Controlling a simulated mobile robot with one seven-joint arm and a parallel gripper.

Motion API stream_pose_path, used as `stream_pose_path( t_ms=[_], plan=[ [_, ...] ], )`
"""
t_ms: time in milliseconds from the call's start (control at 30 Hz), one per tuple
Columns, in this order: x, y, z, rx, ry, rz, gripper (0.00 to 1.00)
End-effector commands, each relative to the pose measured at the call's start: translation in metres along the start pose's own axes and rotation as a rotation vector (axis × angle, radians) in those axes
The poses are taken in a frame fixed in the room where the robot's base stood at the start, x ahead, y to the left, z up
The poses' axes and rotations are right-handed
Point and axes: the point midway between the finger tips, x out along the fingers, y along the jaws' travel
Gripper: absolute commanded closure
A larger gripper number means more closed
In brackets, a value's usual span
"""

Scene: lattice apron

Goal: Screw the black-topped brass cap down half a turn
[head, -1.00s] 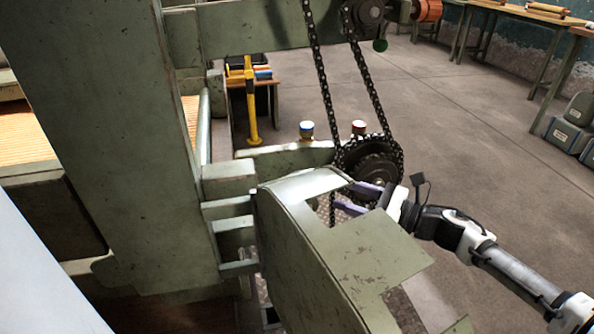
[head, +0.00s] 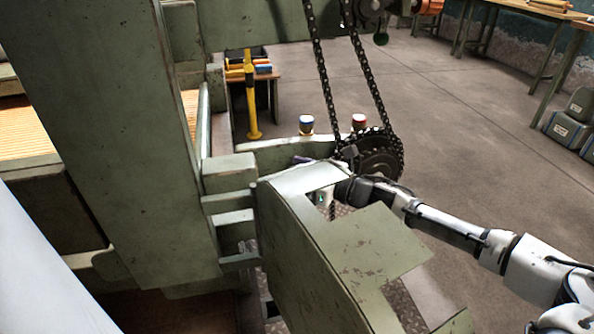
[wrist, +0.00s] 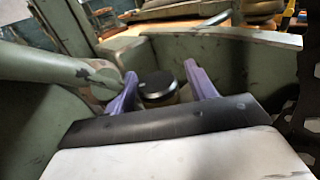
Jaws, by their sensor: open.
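The black-topped brass cap (wrist: 155,84) shows in the wrist view, its dark round top pointing up and its paler side partly visible below. My gripper (wrist: 160,73) is open, with one purple finger to the left of the cap and one to the right. Whether either finger touches the cap I cannot tell. In the head view only a bit of purple finger of my gripper (head: 301,159) shows above the green guard (head: 310,240). The black-topped cap is hidden there.
A blue-topped cap (head: 307,123) and a red-topped cap (head: 359,121) stand on the green rail behind. A chain (head: 368,75) and toothed sprocket (head: 385,158) are close to my wrist. A rounded green bar (wrist: 55,68) is close on the left. Open floor lies right.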

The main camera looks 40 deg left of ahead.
Motion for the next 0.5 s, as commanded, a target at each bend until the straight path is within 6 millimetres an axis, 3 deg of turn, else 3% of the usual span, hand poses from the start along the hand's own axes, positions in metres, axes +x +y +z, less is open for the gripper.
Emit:
stream_pose_path(
  t_ms=[200,500],
  plan=[
    [0.0003,0.0,0.0,0.0,0.0,0.0,0.44],
    [0.0002,0.0001,0.0001,0.0,0.0,0.001,0.82]
  ],
)
